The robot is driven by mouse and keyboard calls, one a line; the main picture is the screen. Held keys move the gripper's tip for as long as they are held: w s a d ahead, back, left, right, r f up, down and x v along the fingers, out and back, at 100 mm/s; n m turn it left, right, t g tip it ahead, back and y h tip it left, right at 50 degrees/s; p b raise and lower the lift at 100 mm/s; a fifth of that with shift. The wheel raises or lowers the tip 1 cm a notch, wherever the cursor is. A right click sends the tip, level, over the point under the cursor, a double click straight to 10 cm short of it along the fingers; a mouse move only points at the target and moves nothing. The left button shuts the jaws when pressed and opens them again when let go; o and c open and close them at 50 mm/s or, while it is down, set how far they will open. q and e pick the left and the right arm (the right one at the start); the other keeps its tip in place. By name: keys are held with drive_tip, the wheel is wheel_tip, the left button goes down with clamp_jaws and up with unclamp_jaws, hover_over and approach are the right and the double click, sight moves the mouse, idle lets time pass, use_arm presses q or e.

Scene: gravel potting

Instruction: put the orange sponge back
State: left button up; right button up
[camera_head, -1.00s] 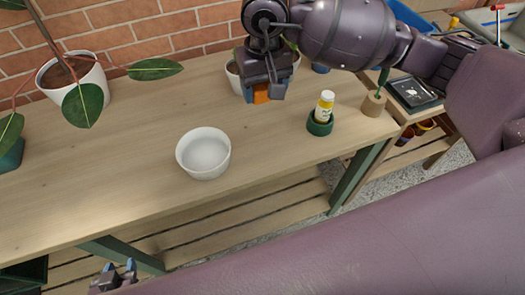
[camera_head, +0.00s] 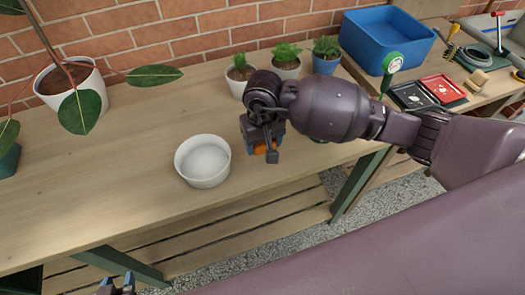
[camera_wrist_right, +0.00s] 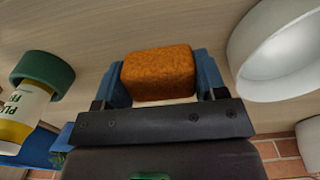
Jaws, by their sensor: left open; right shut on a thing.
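The orange sponge (camera_wrist_right: 158,73) is between the two blue fingers of my right gripper (camera_wrist_right: 160,80) in the right wrist view. My right gripper is shut on it. In the head view a bit of the sponge (camera_head: 262,149) shows under my right gripper (camera_head: 264,150), just right of the white bowl. The gripper hides most of it there. My left gripper (camera_head: 117,285) is at the bottom left edge of the head view, in front of the bench, with its blue fingertips apart and nothing seen between them.
A white bowl (camera_head: 203,162) stands on the wooden bench (camera_head: 110,180). Small potted plants (camera_head: 285,62) stand behind. A blue bin (camera_head: 387,38) is at the back right.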

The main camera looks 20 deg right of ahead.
sight(263, 159)
drive_tip(key=shift+f, duration=2.2)
drive_tip(key=shift+f+b, duration=0.2)
drive_tip(key=shift+b, duration=0.15)
drive_tip(key=o, duration=1)
drive_tip(key=shift+r, duration=0.1)
wheel_tip(263, 159, up, 12)
drive_tip(key=shift+r+p, duration=0.1)
drive_tip(key=shift+p, duration=0.4)
